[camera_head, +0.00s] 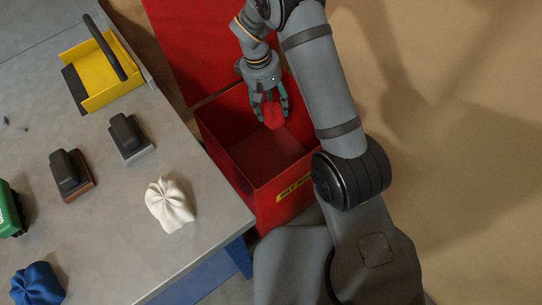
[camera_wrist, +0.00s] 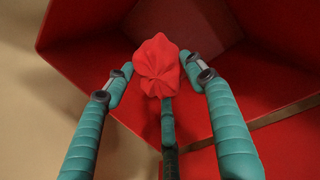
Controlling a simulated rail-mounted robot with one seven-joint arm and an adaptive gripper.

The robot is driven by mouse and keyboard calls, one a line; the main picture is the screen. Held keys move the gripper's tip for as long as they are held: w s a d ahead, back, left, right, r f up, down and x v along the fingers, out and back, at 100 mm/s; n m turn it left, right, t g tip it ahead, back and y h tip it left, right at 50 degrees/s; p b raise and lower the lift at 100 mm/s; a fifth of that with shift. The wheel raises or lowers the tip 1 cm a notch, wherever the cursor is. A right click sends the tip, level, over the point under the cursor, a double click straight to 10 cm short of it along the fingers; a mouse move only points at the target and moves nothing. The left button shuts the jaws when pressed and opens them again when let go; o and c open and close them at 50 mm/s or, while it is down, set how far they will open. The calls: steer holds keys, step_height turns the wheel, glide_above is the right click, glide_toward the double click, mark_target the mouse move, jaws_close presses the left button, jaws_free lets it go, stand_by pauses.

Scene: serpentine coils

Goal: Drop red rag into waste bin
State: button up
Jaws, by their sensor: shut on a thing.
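The red rag (camera_head: 272,115) is a crumpled bundle held at the fingertips of my gripper (camera_head: 268,101). In the wrist view the red rag (camera_wrist: 160,66) sits between the teal fingers of my gripper (camera_wrist: 153,78), which is shut on it. The waste bin (camera_head: 222,143) is a red open-topped box with a yellow label on its near wall and its red lid raised behind. The rag and the fingertips are over the bin's opening, towards its far side. I cannot tell how far they are above the floor. The bin's inside (camera_wrist: 210,35) shows behind the rag in the wrist view.
A grey table (camera_head: 110,225) stands left of the bin. On it are a white rag (camera_head: 170,205), a blue rag (camera_head: 38,284), a yellow dustpan-like tray (camera_head: 101,72), two dark blocks (camera_head: 70,172) (camera_head: 128,133) and a green object (camera_head: 8,210). Tan floor lies to the right.

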steer(key=o, duration=1.3)
steer(key=r, duration=0.4)
steer(key=a+r, duration=0.1)
steer(key=r, duration=0.3)
steer(key=a+r, duration=0.1)
steer(key=r, duration=0.3)
steer(key=shift+w, duration=0.1)
steer(key=shift+f, duration=0.1)
steer(key=f, duration=0.3)
steer(key=d+f, duration=0.1)
steer(key=f, duration=0.3)
steer(key=d+f, duration=0.1)
steer(key=f, duration=0.3)
steer(key=shift+f, duration=0.15)
step_height(320, 180, up, 3)
steer(key=p, duration=0.3)
steer(key=shift+r, duration=0.2)
steer(key=shift+r+p, duration=0.45)
steer(key=shift+p, duration=0.1)
